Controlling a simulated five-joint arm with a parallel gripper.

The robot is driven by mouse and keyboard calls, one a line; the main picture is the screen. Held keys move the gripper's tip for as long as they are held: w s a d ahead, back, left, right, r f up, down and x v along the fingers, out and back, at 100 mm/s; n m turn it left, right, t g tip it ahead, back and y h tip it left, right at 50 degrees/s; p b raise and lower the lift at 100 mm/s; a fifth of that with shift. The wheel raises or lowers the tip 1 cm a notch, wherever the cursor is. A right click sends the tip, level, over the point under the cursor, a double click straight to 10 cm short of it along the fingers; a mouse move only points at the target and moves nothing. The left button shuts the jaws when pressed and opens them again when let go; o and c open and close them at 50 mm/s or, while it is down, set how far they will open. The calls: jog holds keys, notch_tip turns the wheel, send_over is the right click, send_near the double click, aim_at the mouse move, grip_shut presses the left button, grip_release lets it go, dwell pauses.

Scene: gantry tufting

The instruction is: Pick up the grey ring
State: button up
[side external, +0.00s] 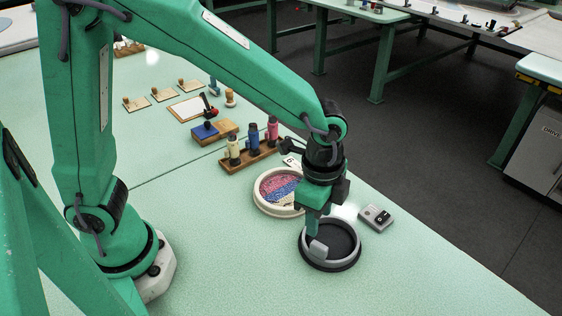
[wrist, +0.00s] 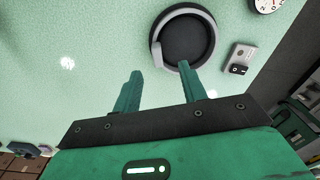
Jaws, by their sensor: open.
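The grey ring (side external: 357,243) lies on the table around a dark round dish, with a pale block-like part on its near-left side. In the wrist view the ring (wrist: 156,49) shows at the top, with a dark inside. My gripper (side external: 313,228) is over the ring's left part, pointing down. The right fingertip overlaps the ring's lower edge in that view, and the left finger is over bare table. I cannot tell whether a finger touches the ring.
A round cream tray (side external: 262,203) of pink and blue bits stands just behind the ring. A small grey box (side external: 376,217) lies to its right. A wooden rack (side external: 236,162) of coloured bottles is farther back. The table in front and to the left is clear.

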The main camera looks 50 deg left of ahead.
aim_at(319, 245)
jog(key=shift+s+d+f+m, duration=0.1)
jog(key=shift+d+f+m, duration=0.4)
jog(key=shift+d+f, duration=0.4)
jog(key=shift+f, duration=1.25)
jog(key=shift+f, duration=0.1)
jog(key=shift+a+f, duration=0.2)
jog(key=shift+f, duration=0.6)
jog(key=shift+a+f, duration=0.15)
jog(key=shift+f, duration=1.55)
grip_shut()
